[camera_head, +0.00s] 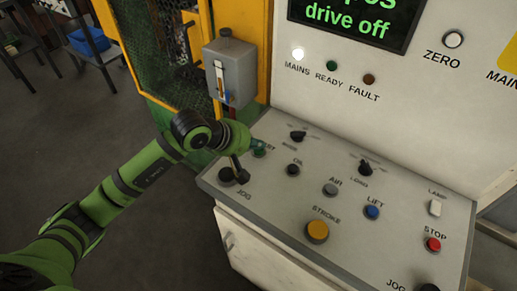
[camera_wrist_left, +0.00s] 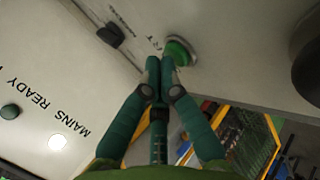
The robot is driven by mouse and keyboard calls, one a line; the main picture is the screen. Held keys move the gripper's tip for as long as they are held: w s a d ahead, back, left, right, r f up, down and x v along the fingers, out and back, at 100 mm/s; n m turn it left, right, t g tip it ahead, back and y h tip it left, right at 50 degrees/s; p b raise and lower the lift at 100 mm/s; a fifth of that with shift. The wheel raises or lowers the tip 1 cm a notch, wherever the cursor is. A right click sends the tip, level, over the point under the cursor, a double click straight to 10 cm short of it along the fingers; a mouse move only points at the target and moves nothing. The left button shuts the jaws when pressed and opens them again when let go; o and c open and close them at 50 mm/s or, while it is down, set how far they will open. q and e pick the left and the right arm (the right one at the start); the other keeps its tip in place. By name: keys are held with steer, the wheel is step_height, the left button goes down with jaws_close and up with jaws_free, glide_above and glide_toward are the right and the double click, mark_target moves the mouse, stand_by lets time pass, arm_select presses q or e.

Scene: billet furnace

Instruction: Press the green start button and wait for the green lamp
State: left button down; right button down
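The green start button (camera_wrist_left: 180,52) shows in the left wrist view, a round green cap in a pale ring on the sloped panel. My left gripper (camera_wrist_left: 160,66) has its two fingers closed together, with the tips right beside the button's edge; I cannot tell whether they touch it. In the head view my left gripper (camera_head: 250,145) is at the panel's far left corner and mostly hides the button and its label. The green READY lamp (camera_head: 331,65) looks dark. The white MAINS lamp (camera_head: 298,54) is lit. The right gripper is not in view.
The display (camera_head: 350,22) reads "drive off". A black joystick (camera_head: 235,172) stands close to my left gripper. A grey switch box (camera_head: 230,70) stands behind.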

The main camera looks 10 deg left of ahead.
mark_target(256, 151)
arm_select(q)
steer(key=shift+f, duration=0.15)
stand_by(0.4)
steer(key=shift+r, duration=0.85)
steer(key=shift+r+p, duration=1.3)
steer(key=shift+r, duration=1.2)
